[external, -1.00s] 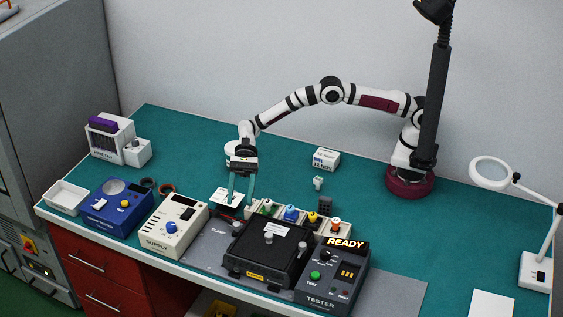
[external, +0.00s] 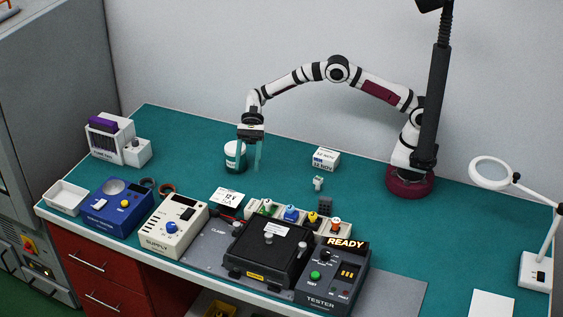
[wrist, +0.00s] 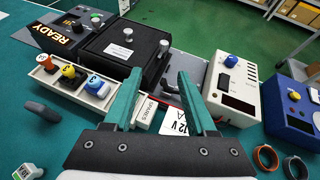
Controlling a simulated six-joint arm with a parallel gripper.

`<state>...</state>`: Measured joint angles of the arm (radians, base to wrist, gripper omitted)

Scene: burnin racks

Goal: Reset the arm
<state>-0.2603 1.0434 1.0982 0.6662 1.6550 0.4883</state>
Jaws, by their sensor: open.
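My gripper (external: 250,155) hangs above the bench with its two teal fingers pointing down, apart and with nothing between them. In the external view it is behind the white card (external: 228,198) and in front of a white and dark green cup (external: 233,157), which it partly overlaps. I cannot tell whether it touches the cup. In the wrist view the spread fingers of my gripper (wrist: 161,100) show over the bench, with the card (wrist: 173,121) partly hidden between them.
In front stand a black box (external: 270,250), a tester (external: 333,275) reading READY, a cream supply unit (external: 173,225) and a blue unit (external: 116,207). A row of coloured plugs (external: 290,213) is behind the black box. A small white box (external: 325,159) sits farther back.

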